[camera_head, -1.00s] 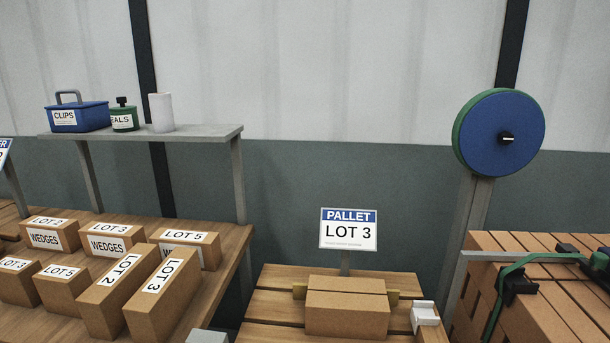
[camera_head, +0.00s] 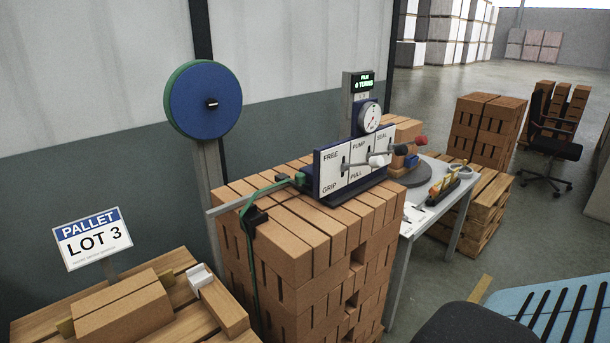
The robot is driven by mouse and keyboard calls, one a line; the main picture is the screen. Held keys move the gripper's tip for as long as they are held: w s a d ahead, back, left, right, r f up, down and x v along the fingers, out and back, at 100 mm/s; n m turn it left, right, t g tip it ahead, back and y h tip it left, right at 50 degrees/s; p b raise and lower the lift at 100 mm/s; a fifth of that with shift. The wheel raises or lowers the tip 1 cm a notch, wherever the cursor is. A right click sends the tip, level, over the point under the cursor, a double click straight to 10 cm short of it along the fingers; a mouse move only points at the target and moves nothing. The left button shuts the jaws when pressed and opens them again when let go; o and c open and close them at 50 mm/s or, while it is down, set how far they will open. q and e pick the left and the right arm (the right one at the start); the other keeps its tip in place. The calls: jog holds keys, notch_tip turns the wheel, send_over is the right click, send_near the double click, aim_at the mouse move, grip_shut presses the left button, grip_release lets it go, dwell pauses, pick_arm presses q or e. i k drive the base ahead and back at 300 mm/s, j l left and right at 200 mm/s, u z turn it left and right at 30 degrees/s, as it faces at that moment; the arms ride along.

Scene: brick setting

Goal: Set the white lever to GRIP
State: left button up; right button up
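The white lever (camera_head: 379,160) sticks out from a white panel (camera_head: 330,168) on a tool atop the brick stack. Its slot is at the panel's left, with FREE printed above and GRIP below. The lever points out to the right; at this size I cannot tell exactly which mark it sits at. A dark-knobbed lever (camera_head: 400,150) is close beside it, by PUMP and PULL. A red-knobbed lever (camera_head: 421,140) is further right, by SEAL. Neither of my grippers is in view.
The brick stack (camera_head: 290,235) carries a green strap (camera_head: 251,250). The LOT 3 pallet (camera_head: 40,325) is at left. A white table (camera_head: 420,215) stands right of the stack. Open floor (camera_head: 500,240) lies beyond.

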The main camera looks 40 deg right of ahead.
aim_at(375, 161)
jog(key=z, duration=1.15)
